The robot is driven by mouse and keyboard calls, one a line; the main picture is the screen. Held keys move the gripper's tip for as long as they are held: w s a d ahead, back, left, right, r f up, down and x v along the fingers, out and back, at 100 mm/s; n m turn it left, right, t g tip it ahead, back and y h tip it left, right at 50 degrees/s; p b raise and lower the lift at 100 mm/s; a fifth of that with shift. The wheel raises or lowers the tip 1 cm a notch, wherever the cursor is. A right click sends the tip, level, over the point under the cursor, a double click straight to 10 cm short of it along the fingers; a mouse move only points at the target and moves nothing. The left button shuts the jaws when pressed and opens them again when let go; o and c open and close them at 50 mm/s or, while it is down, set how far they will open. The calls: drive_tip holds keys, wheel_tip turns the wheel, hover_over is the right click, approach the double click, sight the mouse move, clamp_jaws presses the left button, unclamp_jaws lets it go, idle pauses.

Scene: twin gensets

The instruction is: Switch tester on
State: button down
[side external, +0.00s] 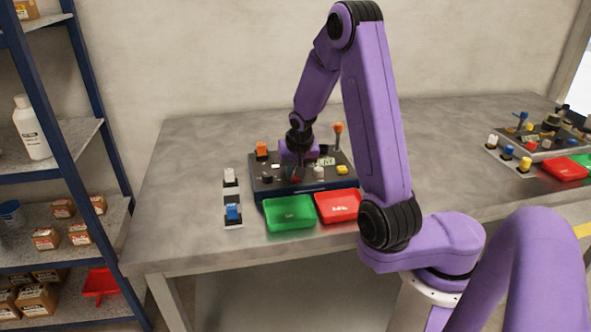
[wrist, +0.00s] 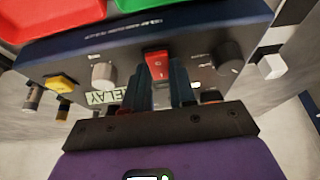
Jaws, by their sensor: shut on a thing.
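The tester (side external: 291,189) is a dark box with a sloped control panel on the bench, and it fills much of the wrist view (wrist: 215,35). A red rocker switch (wrist: 157,64) with white marks sits in its panel. My gripper (side external: 297,172) is lowered onto the panel from above. In the wrist view my gripper (wrist: 158,82) has its two dark fingers at either side of the red switch, shut on it. The lower part of the switch is hidden between the fingers. A display (wrist: 103,97) is partly covered by my gripper.
A green tray (side external: 290,214) and a red tray (side external: 338,207) lie in front. White (side external: 229,177) and blue (side external: 233,212) parts stand left. A second panel (side external: 540,150) is far right.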

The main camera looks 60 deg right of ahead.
drive_tip(key=shift+w+d+r+g+y, duration=0.1)
drive_tip(key=shift+w+d+g+y, duration=0.1)
drive_tip(key=shift+g+y, duration=0.4)
idle(0.4)
drive_tip(key=c, duration=0.9)
unclamp_jaws()
drive_tip(key=v, duration=1.7)
drive_tip(key=shift+r, duration=0.2)
